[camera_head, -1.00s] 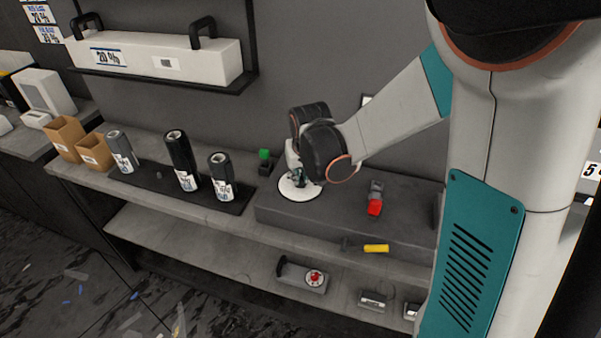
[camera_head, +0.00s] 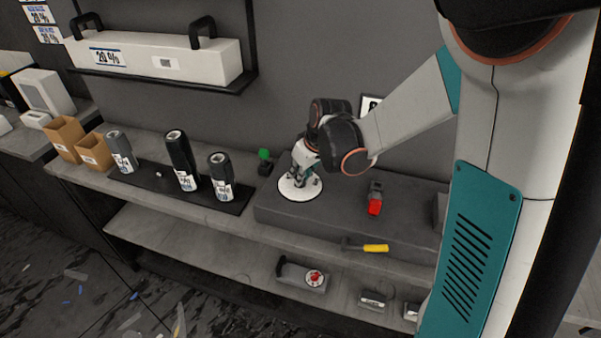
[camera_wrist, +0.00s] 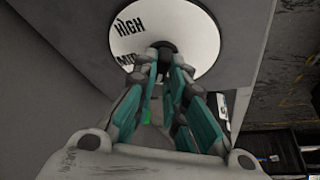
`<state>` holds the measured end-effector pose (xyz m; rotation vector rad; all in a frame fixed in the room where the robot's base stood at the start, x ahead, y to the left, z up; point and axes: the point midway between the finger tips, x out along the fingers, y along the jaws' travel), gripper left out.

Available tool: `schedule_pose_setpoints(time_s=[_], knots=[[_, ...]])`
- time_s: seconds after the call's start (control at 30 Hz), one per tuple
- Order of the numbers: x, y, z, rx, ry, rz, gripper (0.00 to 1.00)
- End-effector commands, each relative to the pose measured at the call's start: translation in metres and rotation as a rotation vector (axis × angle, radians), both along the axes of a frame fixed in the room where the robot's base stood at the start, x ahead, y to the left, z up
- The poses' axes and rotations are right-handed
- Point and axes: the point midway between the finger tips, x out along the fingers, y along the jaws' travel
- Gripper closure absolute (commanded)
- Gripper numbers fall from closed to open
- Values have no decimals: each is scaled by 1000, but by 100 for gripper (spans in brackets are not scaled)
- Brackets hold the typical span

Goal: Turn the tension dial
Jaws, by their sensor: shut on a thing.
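The tension dial (camera_head: 288,190) is a white round plate on the grey raised block of the counter. In the wrist view, the dial plate (camera_wrist: 196,22) shows the words HIGH and MID, with a dark knob (camera_wrist: 167,48) at its lower middle. My gripper (camera_head: 300,181) reaches down to the middle of the dial from above. In the wrist view, the teal fingers of my gripper (camera_wrist: 164,58) close in on the knob, one on each side, and are shut on it. The fingers hide part of the plate and its lower lettering.
A red-and-grey switch (camera_head: 374,206) stands right of the dial on the grey block (camera_head: 335,216). A small green-topped part (camera_head: 264,155) and several dark film rolls (camera_head: 182,160) stand to the left. A yellow-handled tool (camera_head: 375,248) lies in front, above a lower shelf.

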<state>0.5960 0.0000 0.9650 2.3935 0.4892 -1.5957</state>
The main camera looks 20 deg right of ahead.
Motion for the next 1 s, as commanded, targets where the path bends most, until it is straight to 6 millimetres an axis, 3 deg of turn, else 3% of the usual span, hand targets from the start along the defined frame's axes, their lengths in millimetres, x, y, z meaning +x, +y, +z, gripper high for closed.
schedule_pose_setpoints(time_s=[0.53, 0.57, 0.63, 1.0], knots=[[0, 1, -1, 0, 1, 33, 100], [0, 1, -1, 0, 1, 33, 82], [0, 1, -1, 0, 1, 33, 68], [0, 0, 0, 0, 1, 30, 68]])
